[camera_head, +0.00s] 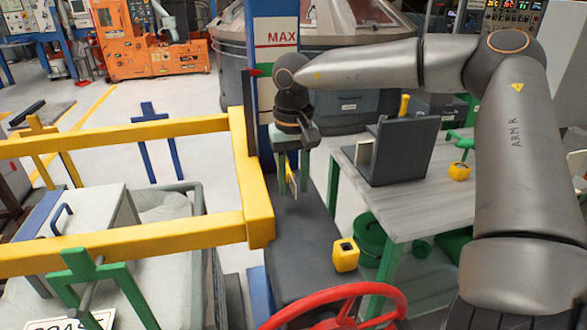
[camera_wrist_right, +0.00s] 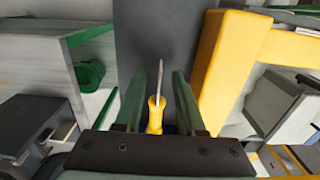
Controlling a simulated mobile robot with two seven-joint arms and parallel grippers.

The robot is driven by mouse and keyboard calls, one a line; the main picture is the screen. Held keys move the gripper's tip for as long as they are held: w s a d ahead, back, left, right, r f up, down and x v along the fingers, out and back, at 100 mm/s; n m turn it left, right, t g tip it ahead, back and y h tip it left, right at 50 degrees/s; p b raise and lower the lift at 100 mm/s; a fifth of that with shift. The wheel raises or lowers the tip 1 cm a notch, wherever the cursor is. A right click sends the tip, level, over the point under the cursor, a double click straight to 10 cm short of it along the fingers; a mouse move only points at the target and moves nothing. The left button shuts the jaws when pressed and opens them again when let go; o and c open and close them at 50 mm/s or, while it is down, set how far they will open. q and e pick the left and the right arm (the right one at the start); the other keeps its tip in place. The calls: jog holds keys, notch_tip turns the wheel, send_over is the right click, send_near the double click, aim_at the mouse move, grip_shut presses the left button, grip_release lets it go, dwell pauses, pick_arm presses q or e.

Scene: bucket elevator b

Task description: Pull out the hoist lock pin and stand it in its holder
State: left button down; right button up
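My right gripper (camera_head: 293,190) points down in front of the blue post, above the dark surface. Its two green fingers are apart. A yellow-handled pin (camera_wrist_right: 156,115) with a thin metal shaft shows between them in the right wrist view, with space visible on the handle's right side. I take it for the hoist lock pin. In the head view it is a small yellow and pale sliver (camera_head: 291,180), mostly hidden. A yellow block (camera_head: 345,256) with a dark opening on top, perhaps the holder, sits on the dark surface, right of and nearer than the gripper. My left gripper is not in view.
A yellow rail frame (camera_head: 253,185) stands close left of my right gripper. A red handwheel (camera_head: 335,305) is at the front. A grey table (camera_head: 420,200) at right bears a dark upright case (camera_head: 405,150) and a green-handled item in a yellow block (camera_head: 459,172).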

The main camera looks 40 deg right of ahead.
grip_shut()
dwell(0.3)
dwell(1.2)
